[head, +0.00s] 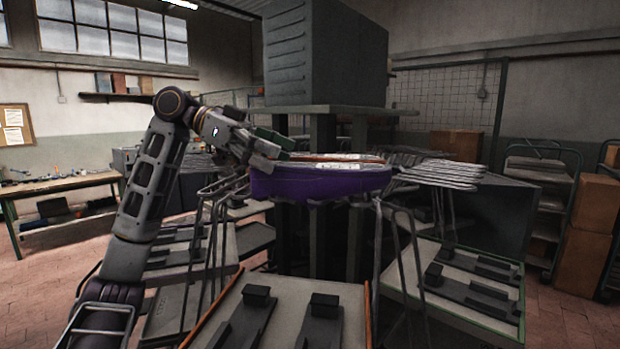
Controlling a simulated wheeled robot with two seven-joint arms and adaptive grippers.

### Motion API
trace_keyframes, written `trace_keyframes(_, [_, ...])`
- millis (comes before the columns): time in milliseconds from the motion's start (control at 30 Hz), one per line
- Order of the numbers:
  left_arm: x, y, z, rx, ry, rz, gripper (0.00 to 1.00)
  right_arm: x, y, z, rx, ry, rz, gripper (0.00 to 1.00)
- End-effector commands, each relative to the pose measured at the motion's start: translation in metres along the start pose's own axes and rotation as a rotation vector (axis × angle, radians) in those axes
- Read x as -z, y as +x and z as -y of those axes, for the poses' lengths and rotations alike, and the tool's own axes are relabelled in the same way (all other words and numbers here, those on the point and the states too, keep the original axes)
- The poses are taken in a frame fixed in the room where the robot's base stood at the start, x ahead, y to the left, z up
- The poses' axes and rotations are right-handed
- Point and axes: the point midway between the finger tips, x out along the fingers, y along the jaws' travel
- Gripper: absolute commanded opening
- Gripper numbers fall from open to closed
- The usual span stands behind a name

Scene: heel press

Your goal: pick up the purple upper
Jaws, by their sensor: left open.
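The purple upper (322,184) is at the middle of the head view, lying lengthwise across the picture, with its pale open top facing up. It shows in front of the dark press column, above the front tray. My left gripper (268,150) comes in from the left and is open at the upper's left end, close above its top edge. The fingertips overlap that end in the picture, and I cannot tell whether they touch it. What supports the upper is hard to make out. My right gripper is not in view.
A front tray (288,300) with black fixtures lies below the upper. Another tray (462,312) with black fixtures is at the right. Metal wire racks (440,174) flank the upper. The big grey press housing (318,55) stands behind. A workbench (65,184) is far left.

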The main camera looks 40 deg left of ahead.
Motion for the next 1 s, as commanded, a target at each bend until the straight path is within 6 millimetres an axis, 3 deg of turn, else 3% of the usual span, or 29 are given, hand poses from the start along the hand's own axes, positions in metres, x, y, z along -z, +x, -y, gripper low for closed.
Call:
trace_keyframes(500, [0.001, 0.047, 0.004, -0.001, 0.000, 0.001, 0.79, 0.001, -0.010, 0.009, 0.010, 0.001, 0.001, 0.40])
trace_keyframes(1000, [0.001, 0.049, 0.004, 0.000, 0.000, 0.000, 0.79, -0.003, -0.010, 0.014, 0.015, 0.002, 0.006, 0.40])
